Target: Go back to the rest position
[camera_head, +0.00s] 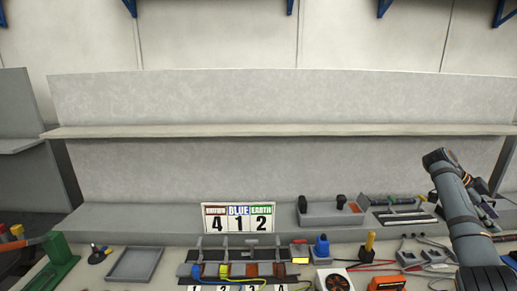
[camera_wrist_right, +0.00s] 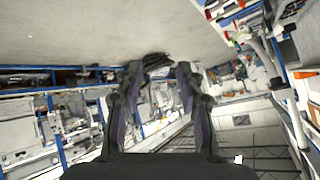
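My right arm (camera_head: 459,205) rises at the right side of the head view and bends at a joint near the shelf's right end. My right gripper (camera_wrist_right: 158,72) shows in the right wrist view with its two dark fingers apart. Nothing is between the fingers, and it points away from the table into the room. In the head view the gripper end is small and hard to make out behind the arm. My left gripper is not in the head view.
The workbench holds a number sign (camera_head: 238,217), a cable block (camera_head: 240,270), a grey tray (camera_head: 134,264), a green stand (camera_head: 61,258), a fan (camera_head: 337,281) and an orange meter (camera_head: 387,284). The long shelf (camera_head: 280,130) above is empty.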

